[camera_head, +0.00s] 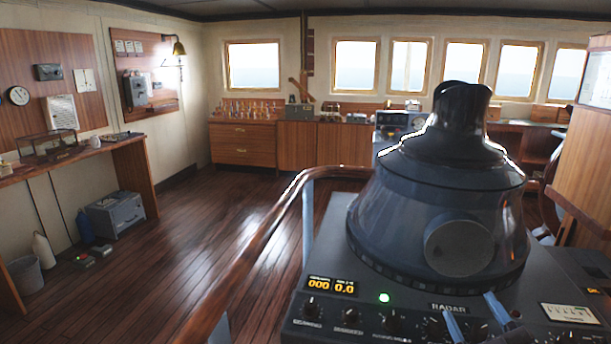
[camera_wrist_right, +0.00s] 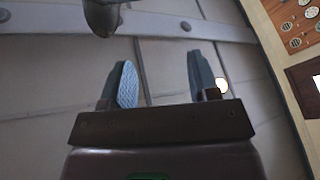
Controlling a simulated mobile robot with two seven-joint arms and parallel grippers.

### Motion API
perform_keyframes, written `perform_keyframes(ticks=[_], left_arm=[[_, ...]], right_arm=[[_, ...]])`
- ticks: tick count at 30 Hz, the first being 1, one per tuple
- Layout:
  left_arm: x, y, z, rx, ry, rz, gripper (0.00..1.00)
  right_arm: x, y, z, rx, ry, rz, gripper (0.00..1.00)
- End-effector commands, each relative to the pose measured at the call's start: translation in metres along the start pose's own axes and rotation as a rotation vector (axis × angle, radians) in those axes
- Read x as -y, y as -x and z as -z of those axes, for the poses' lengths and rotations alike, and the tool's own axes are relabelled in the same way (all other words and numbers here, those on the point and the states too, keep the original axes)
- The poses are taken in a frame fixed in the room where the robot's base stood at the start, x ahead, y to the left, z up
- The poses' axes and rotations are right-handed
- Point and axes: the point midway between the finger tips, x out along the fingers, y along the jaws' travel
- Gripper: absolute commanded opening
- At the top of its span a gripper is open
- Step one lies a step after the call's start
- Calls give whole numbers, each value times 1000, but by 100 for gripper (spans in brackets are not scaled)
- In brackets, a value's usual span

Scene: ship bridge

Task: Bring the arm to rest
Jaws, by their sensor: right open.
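My right gripper (camera_head: 476,316) shows at the lower right of the head view, with two blue fingertips in front of the radar console (camera_head: 335,320). Its fingers stand apart with nothing between them. In the right wrist view the gripper (camera_wrist_right: 163,84) is also open and empty, with pale panels behind it. I cannot tell whether the fingers touch the console. My left gripper is not in view.
The radar's dark hood (camera_head: 440,200) rises close behind the right gripper. A wooden handrail (camera_head: 255,245) curves left of the console. A wooden side table (camera_head: 75,155) stands along the left wall. The plank floor (camera_head: 190,235) between is clear.

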Motion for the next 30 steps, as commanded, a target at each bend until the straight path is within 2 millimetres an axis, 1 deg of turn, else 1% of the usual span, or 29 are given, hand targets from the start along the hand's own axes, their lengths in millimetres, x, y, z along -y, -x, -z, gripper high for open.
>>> perform_keyframes(ticks=[1,3,5,6,8,9,11,12,15,18,24,30], left_arm=[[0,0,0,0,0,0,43],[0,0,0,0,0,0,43],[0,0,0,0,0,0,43],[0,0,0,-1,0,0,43],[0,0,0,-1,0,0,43],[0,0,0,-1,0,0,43],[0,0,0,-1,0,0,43],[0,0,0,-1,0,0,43],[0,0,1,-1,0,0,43],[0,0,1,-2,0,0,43],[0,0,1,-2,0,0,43],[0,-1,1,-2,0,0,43]], right_arm=[[-2,10,-20,111,-37,-29,55],[-3,25,-47,268,-79,-58,55],[-1,41,-69,403,-114,-70,55],[2,53,-83,492,-135,-73,55],[6,73,-102,625,-167,-71,55],[11,87,-113,712,-189,-63,55],[19,109,-128,838,-219,-44,55],[24,124,-136,918,-239,-27,55],[37,156,-149,1079,-280,19,55],[48,182,-156,1198,-312,65,55],[66,222,-159,1373,-364,153,55],[79,253,-157,1502,-406,238,55]])
